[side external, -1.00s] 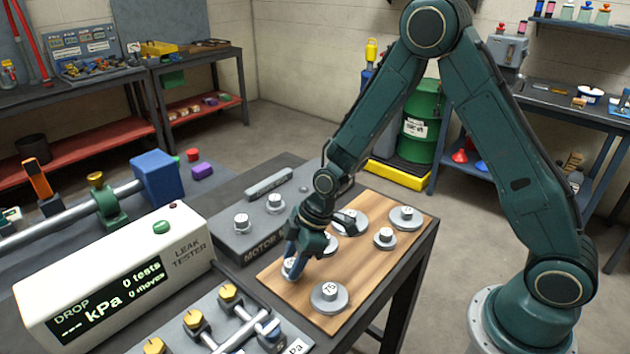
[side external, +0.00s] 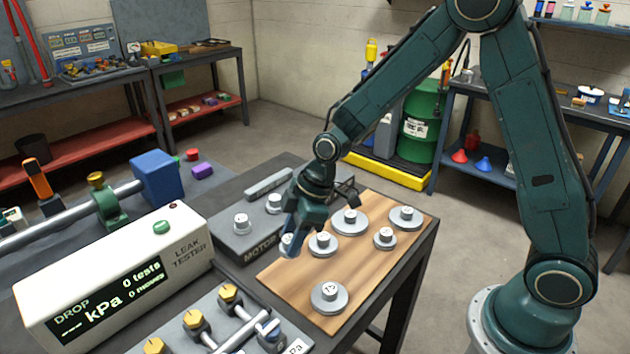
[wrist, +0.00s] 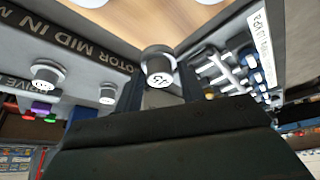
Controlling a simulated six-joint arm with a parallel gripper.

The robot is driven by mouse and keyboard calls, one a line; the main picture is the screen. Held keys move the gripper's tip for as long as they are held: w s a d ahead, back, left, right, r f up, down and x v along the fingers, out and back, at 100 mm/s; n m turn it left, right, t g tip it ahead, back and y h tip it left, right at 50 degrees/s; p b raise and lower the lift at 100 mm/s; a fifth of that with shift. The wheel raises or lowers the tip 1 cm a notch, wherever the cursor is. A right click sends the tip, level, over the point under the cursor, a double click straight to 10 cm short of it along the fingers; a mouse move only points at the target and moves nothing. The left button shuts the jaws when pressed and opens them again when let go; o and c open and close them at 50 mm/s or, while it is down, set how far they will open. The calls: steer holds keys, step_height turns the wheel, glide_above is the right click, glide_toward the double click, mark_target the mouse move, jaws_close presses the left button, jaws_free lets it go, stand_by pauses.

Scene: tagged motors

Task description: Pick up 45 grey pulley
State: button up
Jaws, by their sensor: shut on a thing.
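My gripper (side external: 290,243) is shut on a small grey pulley (side external: 287,244), which it holds above the left side of the wooden board (side external: 283,281). The pulley also shows between the fingers in the wrist view (wrist: 157,66). Its white top carries a number that looks like 45, turned in that view. My fingers hide part of it in the side view.
Several grey pulleys stay on the board, including one marked 75 (side external: 329,296) in front and another (side external: 323,244) close right of my gripper. A grey motor block (side external: 238,247) with two pegs lies left. A leak tester (side external: 115,280) stands front left.

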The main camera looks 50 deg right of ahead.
step_height(320, 180, up, 13)
jaws_close()
stand_by(0.4)
